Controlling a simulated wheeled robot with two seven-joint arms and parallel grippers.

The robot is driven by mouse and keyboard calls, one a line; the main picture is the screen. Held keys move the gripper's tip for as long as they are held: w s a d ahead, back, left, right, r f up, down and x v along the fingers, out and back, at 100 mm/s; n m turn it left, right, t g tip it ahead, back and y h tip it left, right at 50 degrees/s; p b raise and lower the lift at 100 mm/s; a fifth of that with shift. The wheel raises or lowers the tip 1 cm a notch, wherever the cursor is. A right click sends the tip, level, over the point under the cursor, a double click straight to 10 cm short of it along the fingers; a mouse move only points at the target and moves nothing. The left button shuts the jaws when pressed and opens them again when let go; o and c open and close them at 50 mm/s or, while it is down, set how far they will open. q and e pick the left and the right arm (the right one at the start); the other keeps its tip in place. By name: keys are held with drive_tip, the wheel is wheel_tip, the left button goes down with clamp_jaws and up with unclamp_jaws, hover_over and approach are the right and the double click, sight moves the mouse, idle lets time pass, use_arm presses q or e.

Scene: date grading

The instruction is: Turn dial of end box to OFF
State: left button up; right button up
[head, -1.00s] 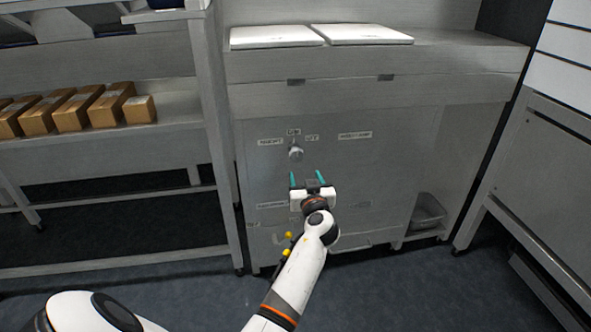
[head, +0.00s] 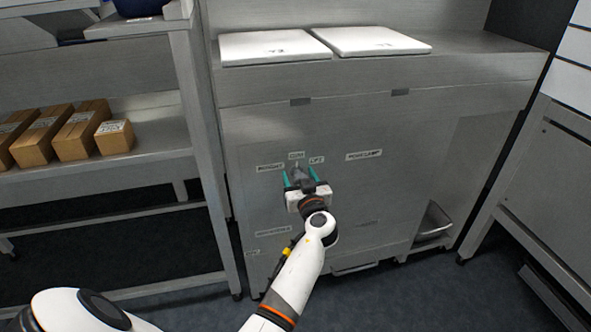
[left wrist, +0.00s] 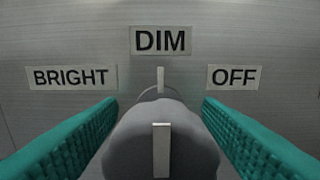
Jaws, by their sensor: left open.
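The grey dial (left wrist: 160,135) sits on the front panel of the metal box, with a pale pointer line turned straight up to the DIM label (left wrist: 160,40). The BRIGHT label (left wrist: 72,77) is to its left and the OFF label (left wrist: 234,77) to its right. My left gripper (head: 300,180) is open, its teal fingers on either side of the dial; in the left wrist view a finger shows at each side of the knob. I cannot tell whether they touch it. In the head view the dial (head: 299,172) is partly hidden by the gripper. My right gripper is not in view.
Two white boards (head: 372,41) lie on top of the metal cabinet (head: 390,190). A shelf with several cardboard boxes (head: 82,135) stands at left. A metal bin (head: 434,222) sits in the lower right opening. Another steel unit (head: 545,170) stands at right.

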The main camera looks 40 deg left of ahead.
use_arm(q)
drive_tip(key=shift+d, duration=0.1)
drive_tip(key=shift+c, duration=0.8)
drive_tip(key=c, duration=0.8)
drive_tip(key=shift+c, duration=0.2)
